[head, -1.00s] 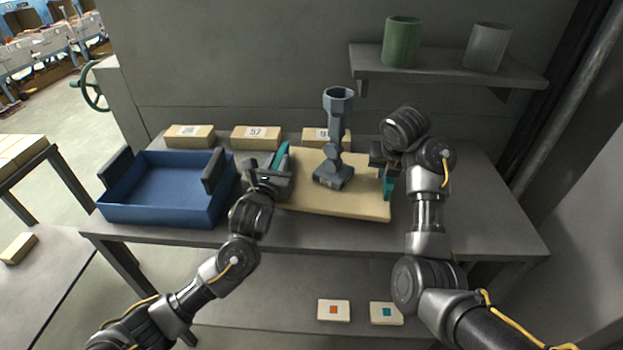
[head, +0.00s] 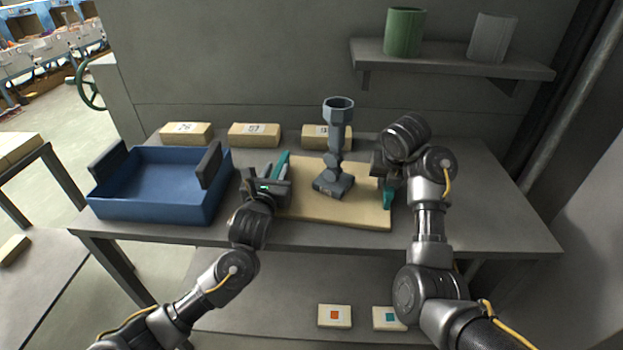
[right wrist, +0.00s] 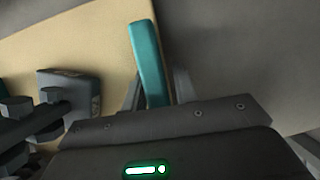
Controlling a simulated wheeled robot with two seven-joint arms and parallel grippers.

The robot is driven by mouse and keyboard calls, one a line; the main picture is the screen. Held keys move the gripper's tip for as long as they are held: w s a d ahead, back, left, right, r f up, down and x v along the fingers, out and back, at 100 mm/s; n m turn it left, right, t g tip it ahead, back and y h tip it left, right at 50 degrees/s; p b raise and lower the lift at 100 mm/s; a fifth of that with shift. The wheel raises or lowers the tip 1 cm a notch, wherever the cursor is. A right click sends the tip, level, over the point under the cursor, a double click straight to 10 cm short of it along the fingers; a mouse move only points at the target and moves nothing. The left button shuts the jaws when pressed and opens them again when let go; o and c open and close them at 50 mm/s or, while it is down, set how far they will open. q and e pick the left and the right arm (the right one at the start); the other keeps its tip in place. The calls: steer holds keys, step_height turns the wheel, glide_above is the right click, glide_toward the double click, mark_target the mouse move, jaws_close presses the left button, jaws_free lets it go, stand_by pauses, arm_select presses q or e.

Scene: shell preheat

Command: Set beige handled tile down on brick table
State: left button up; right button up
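The beige tile (head: 300,208) is a flat slab with a teal handle at its left (head: 281,165) and right (head: 387,197) ends. It is over the dark grey table (head: 480,215); I cannot tell whether it touches the top. A grey-blue piece with an upright hexagonal cup (head: 338,125) stands on the tile. My left gripper (head: 268,184) appears shut on the left handle. My right gripper (head: 386,178) is at the right handle, which runs between its fingers in the right wrist view (right wrist: 150,62); it appears shut on it. The fingertips are partly hidden.
Several numbered beige bricks, such as the one marked 57 (head: 254,135), lie along the table's back. A blue bin (head: 150,212) stands left of the tile. A shelf (head: 450,62) holds a green and a grey cup. The table is clear right of my right arm.

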arm_select(q)
steer(key=shift+o, duration=1.1)
steer(key=shift+s+d+r, duration=0.1)
steer(key=shift+s, duration=0.1)
steer(key=s, duration=0.4)
steer(key=shift+s+a, duration=0.25)
steer(key=shift+s, duration=0.05)
steer(key=shift+s+r, duration=0.25)
steer(key=shift+s, duration=0.3)
steer(key=shift+s+f, duration=0.2)
steer(key=shift+s, duration=0.35)
steer(key=shift+s+a+f, duration=0.1)
steer(key=shift+s+a, duration=0.1)
steer(key=shift+a, duration=0.05)
